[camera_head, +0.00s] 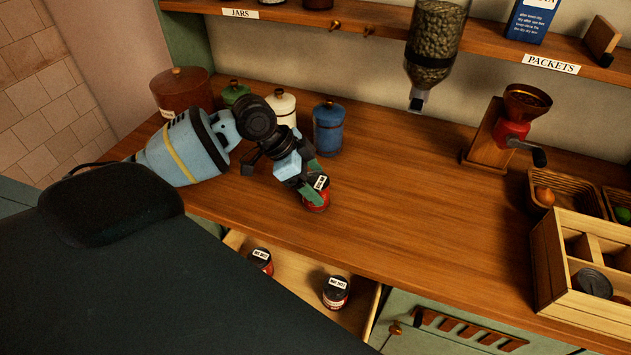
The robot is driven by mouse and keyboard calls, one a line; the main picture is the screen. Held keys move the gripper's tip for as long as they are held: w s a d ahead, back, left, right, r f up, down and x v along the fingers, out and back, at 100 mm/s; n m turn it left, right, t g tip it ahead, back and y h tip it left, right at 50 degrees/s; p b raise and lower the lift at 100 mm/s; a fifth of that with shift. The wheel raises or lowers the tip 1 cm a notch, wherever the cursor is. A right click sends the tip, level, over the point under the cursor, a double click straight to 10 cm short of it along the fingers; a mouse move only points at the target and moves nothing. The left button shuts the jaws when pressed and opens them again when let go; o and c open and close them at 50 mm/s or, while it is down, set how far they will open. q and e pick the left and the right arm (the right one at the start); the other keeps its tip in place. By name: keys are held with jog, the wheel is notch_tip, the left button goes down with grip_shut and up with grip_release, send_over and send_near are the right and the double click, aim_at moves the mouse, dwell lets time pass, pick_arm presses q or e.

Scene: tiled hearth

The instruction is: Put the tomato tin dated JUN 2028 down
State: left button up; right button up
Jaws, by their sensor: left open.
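A red tin (317,200) with a dark lid and a small white date label stands upright on the wooden counter (400,220). Its label is too small to read with certainty. My left gripper (314,184) is open, with its fingers around the tin near the lid; contact cannot be made out. Two similar tins, one at the left (262,260) and one at the right (335,293), stand in the open drawer (300,284) below the counter's front edge. Their labels are also hard to read. My right gripper is not in view.
A blue canister (328,130), a white canister (281,106) and a brown pot (182,91) stand behind my left arm. A grinder (512,128), baskets (566,185) and a divided wooden crate (555,262) are at the right. The counter's middle is clear.

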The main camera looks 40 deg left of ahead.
pick_arm(q)
jog(key=v, duration=1.1)
jog(key=shift+s, duration=0.1)
